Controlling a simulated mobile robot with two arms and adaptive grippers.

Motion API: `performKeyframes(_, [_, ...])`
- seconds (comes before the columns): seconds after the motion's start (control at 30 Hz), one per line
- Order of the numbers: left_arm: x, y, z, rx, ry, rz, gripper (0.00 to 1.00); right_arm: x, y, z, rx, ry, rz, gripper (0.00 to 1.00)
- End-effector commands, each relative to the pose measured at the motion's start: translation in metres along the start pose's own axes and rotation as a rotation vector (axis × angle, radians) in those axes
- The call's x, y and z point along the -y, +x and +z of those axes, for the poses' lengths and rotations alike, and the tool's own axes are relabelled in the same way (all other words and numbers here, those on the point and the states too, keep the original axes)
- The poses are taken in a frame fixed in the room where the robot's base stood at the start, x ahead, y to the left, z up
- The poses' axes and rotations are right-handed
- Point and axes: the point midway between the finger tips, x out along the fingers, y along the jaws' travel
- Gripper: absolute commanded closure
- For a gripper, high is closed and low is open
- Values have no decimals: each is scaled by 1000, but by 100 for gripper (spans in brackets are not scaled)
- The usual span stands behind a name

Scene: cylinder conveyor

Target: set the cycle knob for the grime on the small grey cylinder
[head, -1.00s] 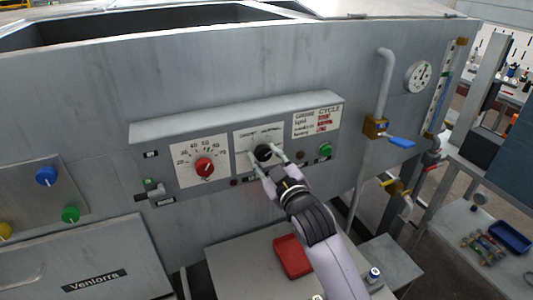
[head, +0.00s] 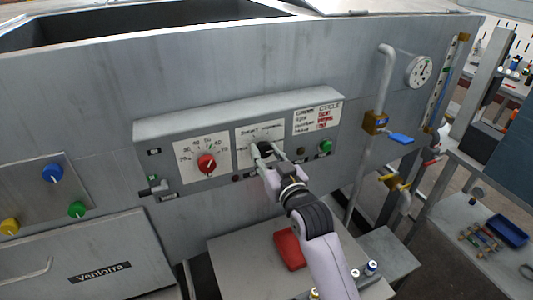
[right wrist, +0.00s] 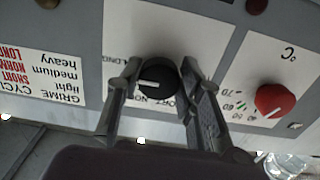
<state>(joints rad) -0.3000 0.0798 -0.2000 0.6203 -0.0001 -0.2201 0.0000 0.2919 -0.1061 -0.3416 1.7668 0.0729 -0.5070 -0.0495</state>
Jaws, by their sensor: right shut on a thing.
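The black cycle knob (head: 265,149) sits on a white dial plate (head: 248,135) on the machine's front. My right gripper (head: 264,153) is shut on it, one finger on each side. In the right wrist view, the knob (right wrist: 157,77) appears between the fingertips (right wrist: 158,75), its white mark pointing left. That view is upside down; LONG shows at the knob's upper left, and SHORT and NORMAL are partly hidden below. The grime chart (head: 317,119) pairs light with SHORT, medium with NORMAL, heavy with LONG. I cannot single out the small grey cylinder. My left gripper is out of view.
A red temperature knob (head: 207,163) is left of the cycle knob; a green button (head: 325,146) is right. A ledge (head: 240,115) overhangs the panel. Several small cylinders lie on the right-hand table (head: 480,238).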

Motion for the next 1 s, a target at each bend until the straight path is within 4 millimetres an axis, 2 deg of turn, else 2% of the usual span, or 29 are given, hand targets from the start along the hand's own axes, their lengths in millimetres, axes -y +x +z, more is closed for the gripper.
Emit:
performKeyframes(0.3, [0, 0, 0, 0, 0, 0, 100, 1, 0, 3, 7, 6, -1, 94])
performKeyframes(0.33, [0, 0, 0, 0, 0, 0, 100, 1, 0, 3, 7, 5, -1, 64])
performKeyframes(0.6, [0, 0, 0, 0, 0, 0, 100, 0, 0, 1, 3, 3, -1, 46])
performKeyframes(0.87, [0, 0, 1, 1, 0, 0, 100, 0, 0, 0, 1, 2, 0, 46])
performKeyframes(1.0, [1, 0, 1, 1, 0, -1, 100, 0, -7, 1, 1, 1, 0, 46])
